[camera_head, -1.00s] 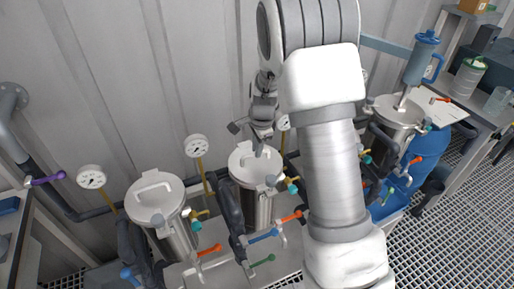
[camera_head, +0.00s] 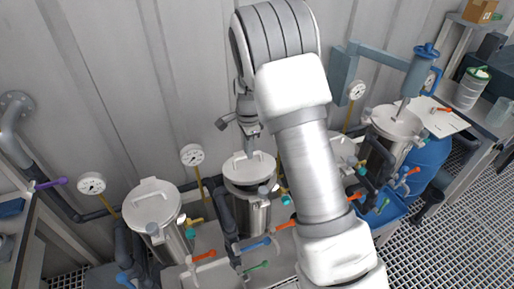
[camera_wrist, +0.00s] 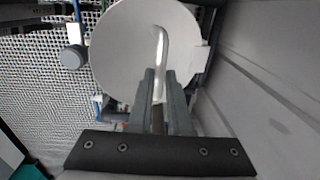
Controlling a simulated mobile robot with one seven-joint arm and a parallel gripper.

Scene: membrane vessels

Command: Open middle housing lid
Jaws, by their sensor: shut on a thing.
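The middle housing (camera_head: 258,216) is a steel cylinder, second from the left in the head view. Its pale round lid (camera_head: 240,167) sits at the top, with a dark band between it and the cylinder, so the lid looks lifted. My gripper (camera_head: 252,151) is above the lid, pointing down. In the wrist view my gripper's fingers (camera_wrist: 158,98) are shut on the bar handle (camera_wrist: 161,45) of the round lid (camera_wrist: 122,55). The housing's inside is hidden, and my arm covers the area to its right.
A lidded housing (camera_head: 152,203) stands at left; another lid (camera_head: 342,150) shows partly behind my arm. Gauges (camera_head: 192,155), pipes and coloured valve handles crowd the housings. A corrugated wall (camera_head: 120,80) rises close behind. A tank with a blue pump (camera_head: 420,72) stands at right.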

